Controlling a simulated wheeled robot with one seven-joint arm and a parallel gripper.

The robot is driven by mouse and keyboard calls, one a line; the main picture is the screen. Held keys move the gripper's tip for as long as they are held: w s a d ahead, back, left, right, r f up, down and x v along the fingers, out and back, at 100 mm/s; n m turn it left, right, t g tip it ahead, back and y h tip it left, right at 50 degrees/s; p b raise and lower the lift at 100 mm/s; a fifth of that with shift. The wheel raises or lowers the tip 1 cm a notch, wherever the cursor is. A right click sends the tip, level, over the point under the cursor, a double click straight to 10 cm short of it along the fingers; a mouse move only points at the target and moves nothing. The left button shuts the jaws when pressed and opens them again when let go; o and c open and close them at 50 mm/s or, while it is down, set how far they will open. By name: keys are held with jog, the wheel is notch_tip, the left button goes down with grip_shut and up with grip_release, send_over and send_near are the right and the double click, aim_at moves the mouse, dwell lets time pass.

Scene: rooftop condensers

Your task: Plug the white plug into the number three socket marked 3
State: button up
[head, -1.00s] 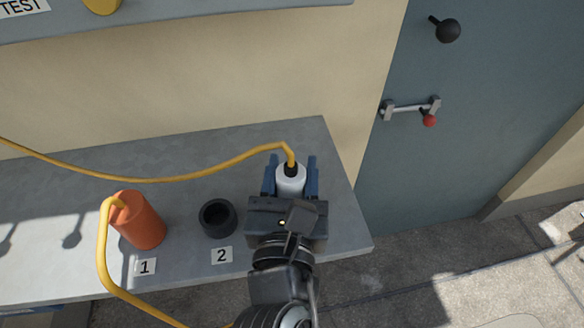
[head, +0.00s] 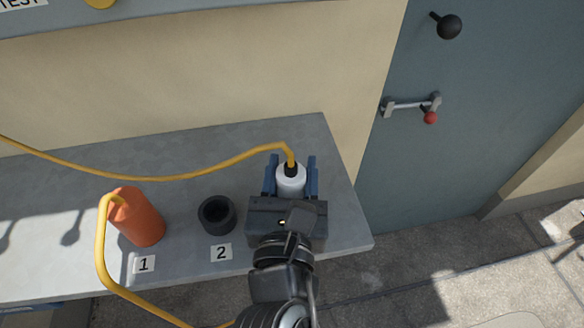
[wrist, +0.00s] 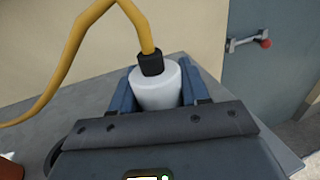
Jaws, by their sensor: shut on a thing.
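My gripper (head: 291,178) is shut on the white plug (head: 290,182), with one blue finger on each side of it. The plug looks upright, with a black collar and a yellow cable leaving its top; it also shows in the wrist view (wrist: 158,88). It is at the right part of the grey shelf (head: 180,170). The socket marked 3 and its label are not visible; my gripper covers that area. I cannot tell whether the plug's lower end is inside a socket. The black socket marked 2 (head: 217,215) is empty, to the left of my gripper.
An orange plug (head: 138,217) with a yellow cable stands at label 1 (head: 144,264). The white plug's yellow cable (head: 150,178) runs left across the shelf. A wall stands behind. A grey door with a red-knobbed latch (head: 414,106) is at right.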

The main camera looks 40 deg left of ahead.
jog(key=shift+f, duration=0.55)
dwell(0.4)
jog(key=o, duration=1.2)
jog(key=shift+s+d, duration=0.1)
jog(key=b+v, duration=0.1)
jog(key=v, duration=0.6)
jog(key=shift+s+d, duration=0.15)
jog(key=shift+s, duration=0.15)
